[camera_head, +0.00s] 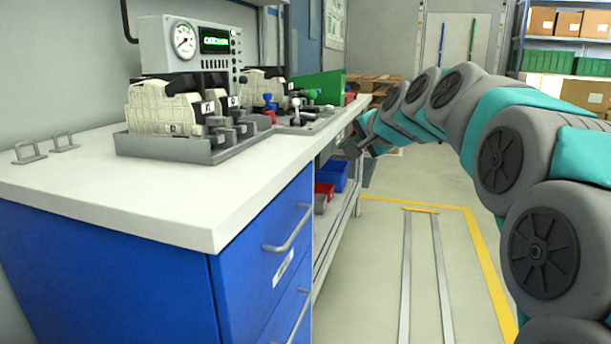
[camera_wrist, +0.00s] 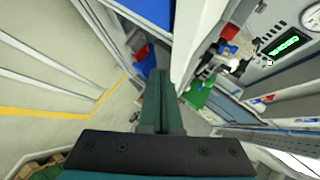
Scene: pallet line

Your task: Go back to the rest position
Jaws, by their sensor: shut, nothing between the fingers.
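My gripper (camera_wrist: 160,80) shows in the wrist view as two dark green fingers pressed together, with nothing between them. In the head view my gripper (camera_head: 366,172) hangs at the end of my grey and teal arm, beside the bench's right edge and over the aisle side. The arm arches in from the right. No object is held.
A white-topped bench (camera_head: 240,185) with blue drawers fills the left. On it stand grey trays (camera_head: 185,150) with cream parts, and a gauge panel (camera_head: 195,45). Blue bins (camera_head: 333,175) sit below. The floor (camera_head: 385,255) with yellow lines is clear. Shelves (camera_head: 565,45) stand at back right.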

